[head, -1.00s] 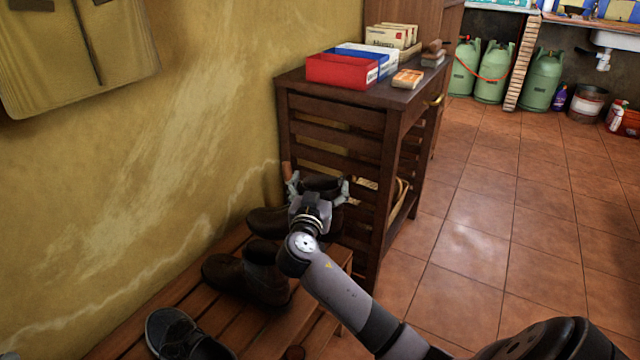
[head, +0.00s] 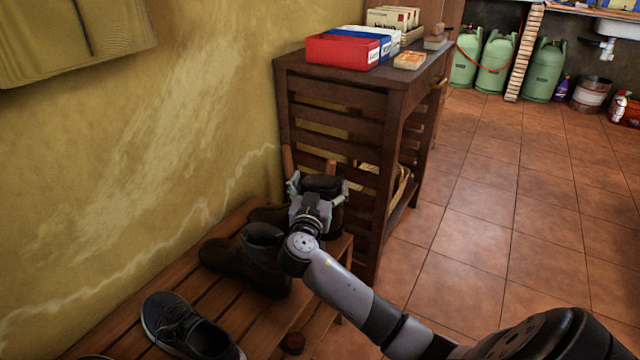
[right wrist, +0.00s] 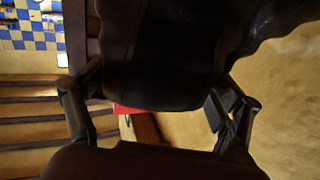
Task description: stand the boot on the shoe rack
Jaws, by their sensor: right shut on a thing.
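The shoe rack (head: 199,305) is a slatted wooden bench along the yellow wall. My right gripper (head: 318,188) is at its far end, shut on a dark brown boot (head: 322,183). The boot's opening faces up and it looks roughly upright. My gripper hides much of its lower part, so I cannot tell whether its sole touches the slats. In the right wrist view the dark boot (right wrist: 165,60) fills the space between the fingers. Another dark brown boot (head: 246,262) stands on the rack, nearer and to the left. My left gripper is not in view.
A dark lace-up shoe (head: 185,328) lies on the near part of the rack. A dark wooden cabinet (head: 395,115) with boxes on top stands close behind the held boot. Wooden posts (head: 287,160) rise at the rack's far end. Tiled floor (head: 490,225) is clear to the right.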

